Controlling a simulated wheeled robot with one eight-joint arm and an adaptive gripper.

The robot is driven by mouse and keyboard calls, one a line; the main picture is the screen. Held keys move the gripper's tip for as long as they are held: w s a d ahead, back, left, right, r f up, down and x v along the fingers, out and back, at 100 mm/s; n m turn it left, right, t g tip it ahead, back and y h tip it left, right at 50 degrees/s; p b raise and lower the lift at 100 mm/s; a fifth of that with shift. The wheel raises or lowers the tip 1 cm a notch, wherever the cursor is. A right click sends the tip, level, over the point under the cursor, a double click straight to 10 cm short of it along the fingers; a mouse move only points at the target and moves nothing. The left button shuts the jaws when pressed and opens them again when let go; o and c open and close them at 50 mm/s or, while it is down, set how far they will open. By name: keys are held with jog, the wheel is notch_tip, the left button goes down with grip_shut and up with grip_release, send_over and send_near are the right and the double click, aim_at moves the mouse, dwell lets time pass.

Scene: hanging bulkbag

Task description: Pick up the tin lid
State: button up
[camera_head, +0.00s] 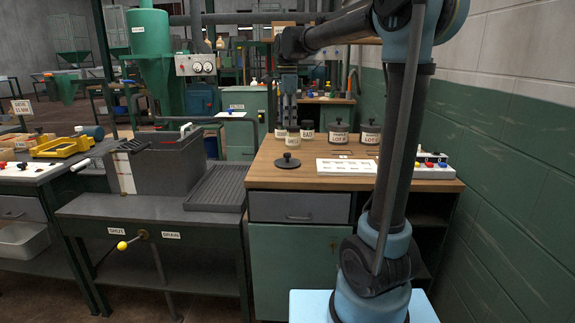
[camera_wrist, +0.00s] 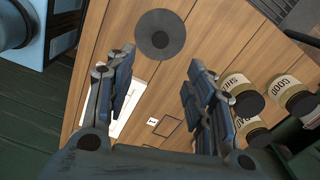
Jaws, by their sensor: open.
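The tin lid (camera_head: 288,162) is a dark round disc with a small knob on top. It lies flat on the wooden top of the cabinet, towards the left front. In the wrist view the lid (camera_wrist: 160,34) shows at the top, beyond the fingertips and roughly between their lines. My gripper (camera_wrist: 160,65) is open, with nothing between its fingers. In the head view my gripper (camera_head: 289,112) hangs pointing down, above the cabinet top and apart from the lid.
Several labelled tins (camera_head: 339,134) stand behind the lid. A white board (camera_head: 347,166) lies to its right. A tray with coloured knobs (camera_head: 432,158) is at the right edge. A grey sink (camera_head: 165,165) with a ribbed drainer (camera_head: 216,187) stands left. The green wall bounds the right.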

send_near(287, 154)
notch_tip(287, 154, down, 5)
jog(key=shift+w+d+f, duration=0.1)
jog(key=shift+d, duration=0.05)
jog(key=shift+f, duration=2.6)
jog(key=c, duration=1.1)
